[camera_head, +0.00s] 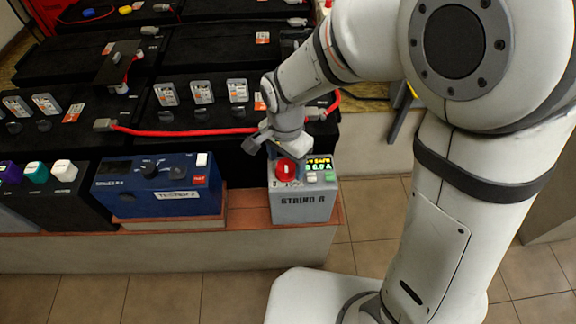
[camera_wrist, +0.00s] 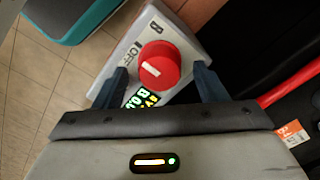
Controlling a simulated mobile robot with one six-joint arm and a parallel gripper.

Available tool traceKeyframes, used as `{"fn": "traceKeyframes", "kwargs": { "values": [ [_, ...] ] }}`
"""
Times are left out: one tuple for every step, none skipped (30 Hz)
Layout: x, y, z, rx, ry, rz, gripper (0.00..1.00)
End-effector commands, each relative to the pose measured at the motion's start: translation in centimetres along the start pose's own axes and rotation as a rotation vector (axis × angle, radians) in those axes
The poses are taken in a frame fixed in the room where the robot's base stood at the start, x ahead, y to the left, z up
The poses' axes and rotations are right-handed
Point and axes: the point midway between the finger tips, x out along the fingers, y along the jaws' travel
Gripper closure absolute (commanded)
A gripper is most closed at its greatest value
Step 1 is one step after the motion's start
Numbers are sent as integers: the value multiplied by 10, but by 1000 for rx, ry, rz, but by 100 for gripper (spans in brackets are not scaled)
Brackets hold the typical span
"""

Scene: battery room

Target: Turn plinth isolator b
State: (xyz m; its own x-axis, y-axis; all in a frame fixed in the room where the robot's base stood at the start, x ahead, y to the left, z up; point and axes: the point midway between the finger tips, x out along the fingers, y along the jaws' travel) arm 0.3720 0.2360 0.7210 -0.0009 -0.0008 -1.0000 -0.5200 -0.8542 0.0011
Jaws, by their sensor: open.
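Isolator b is a red round knob (camera_head: 288,170) with a white pointer mark, on top of a grey box (camera_head: 303,209) with dark lettering on its front, at the plinth's right end. In the wrist view the knob (camera_wrist: 160,65) is near the centre, with a "B" and "OFF" marking beside it. My gripper (camera_head: 272,145) is open just above and behind the knob. In the wrist view its two dark fingers (camera_wrist: 160,76) stand either side of the knob with gaps. I cannot tell whether the fingertips reach down beside it. The gripper holds nothing.
Green-yellow lit displays (camera_head: 318,164) and small buttons sit beside the knob. A blue tester (camera_head: 165,190) stands left on the plinth (camera_head: 130,252). Black batteries with a red cable (camera_head: 180,133) lie behind. Tiled floor (camera_head: 165,298) is clear in front.

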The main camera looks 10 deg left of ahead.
Motion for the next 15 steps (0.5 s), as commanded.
{"fn": "traceKeyframes", "kwargs": {
  "values": [
    [8, 0, 0, 0, 0, 1, 35],
    [11, 0, 0, 0, 0, 1, 35],
    [14, 0, 0, 0, -1, 1, 35],
    [15, 0, 0, 0, -1, 1, 35],
    [16, 0, 0, 0, 0, 1, 35],
    [17, 0, 0, 0, 0, 0, 35],
    [18, 0, 0, 0, 0, 0, 35],
    [18, 0, 0, 0, 0, -1, 35],
    [18, 0, 0, 0, 0, -1, 35],
    [18, 0, -1, 0, 0, -1, 35],
    [17, 0, -1, 0, 0, -1, 35],
    [17, 0, -1, 0, 0, -1, 35],
    [17, 0, -1, 1, 0, -1, 35],
    [17, 0, -1, 1, 0, -1, 36],
    [17, 0, -1, 1, 0, -1, 39]
  ]
}}
